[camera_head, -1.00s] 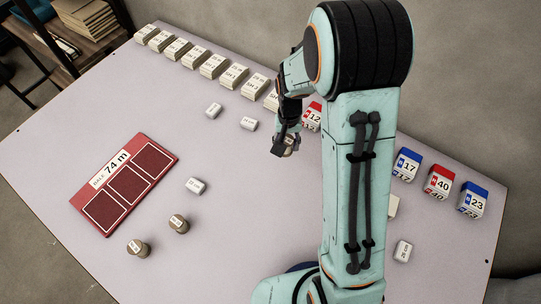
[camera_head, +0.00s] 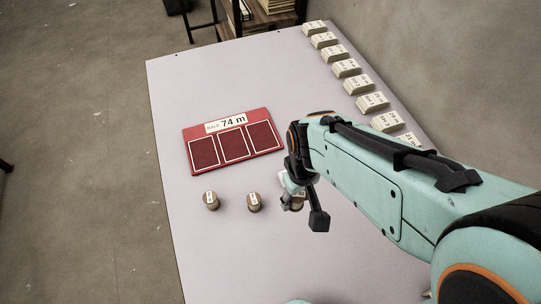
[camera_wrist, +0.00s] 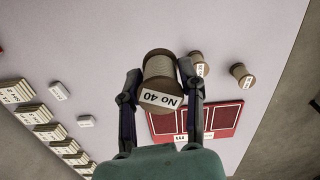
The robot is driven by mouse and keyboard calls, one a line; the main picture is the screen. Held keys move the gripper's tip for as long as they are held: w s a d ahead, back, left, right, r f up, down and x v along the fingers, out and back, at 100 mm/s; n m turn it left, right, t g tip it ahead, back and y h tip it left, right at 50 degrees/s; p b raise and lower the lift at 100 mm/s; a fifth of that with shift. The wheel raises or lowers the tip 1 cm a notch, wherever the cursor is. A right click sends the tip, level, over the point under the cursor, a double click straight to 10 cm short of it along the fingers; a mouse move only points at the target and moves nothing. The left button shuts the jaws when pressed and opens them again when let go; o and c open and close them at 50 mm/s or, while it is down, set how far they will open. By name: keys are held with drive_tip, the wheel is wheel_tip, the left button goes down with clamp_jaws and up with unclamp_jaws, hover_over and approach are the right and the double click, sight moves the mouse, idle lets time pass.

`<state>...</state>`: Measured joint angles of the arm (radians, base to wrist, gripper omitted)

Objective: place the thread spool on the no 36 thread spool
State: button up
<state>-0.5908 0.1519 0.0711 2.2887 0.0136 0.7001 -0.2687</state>
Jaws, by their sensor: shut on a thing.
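My gripper (camera_head: 307,206) is shut on a tan thread spool (camera_wrist: 159,68) with a white label reading "No 40". In the wrist view the spool sits between both fingers; in the head view my gripper mostly hides it. Two more tan spools stand upright on the table, one left (camera_head: 211,201) and one nearer my gripper (camera_head: 254,203). They also show in the wrist view (camera_wrist: 240,73), beyond the held spool. Their labels are too small to read, so I cannot tell which is no 36. My gripper is right of both in the head view.
A red board (camera_head: 264,114) marked "74 m" with three dark panels lies behind the spools. Several pale labelled stacks (camera_head: 347,68) line the table's far right edge. A small white block (camera_wrist: 86,121) shows in the wrist view. The table (camera_head: 195,270) is clear in front of the spools.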

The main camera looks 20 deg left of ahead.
drive_tip(key=s+a+r+n, duration=0.3)
drive_tip(key=s+a+n, duration=0.2)
drive_tip(key=s+a, duration=0.3)
hover_over(210, 197)
drive_tip(key=f, duration=0.9)
drive_tip(key=shift+s+d+f, duration=0.1)
drive_tip(key=shift+s+d, duration=0.15)
drive_tip(key=shift+d, duration=0.1)
drive_tip(key=shift+a+f, duration=0.15)
drive_tip(key=shift+f, duration=0.05)
drive_tip(key=shift+w+a+f, duration=0.1)
drive_tip(key=shift+f, duration=0.8)
drive_tip(key=shift+w+a+f, duration=0.1)
drive_tip(key=shift+f, duration=0.8)
drive_tip(key=shift+f, duration=0.15)
drive_tip(key=o, duration=1)
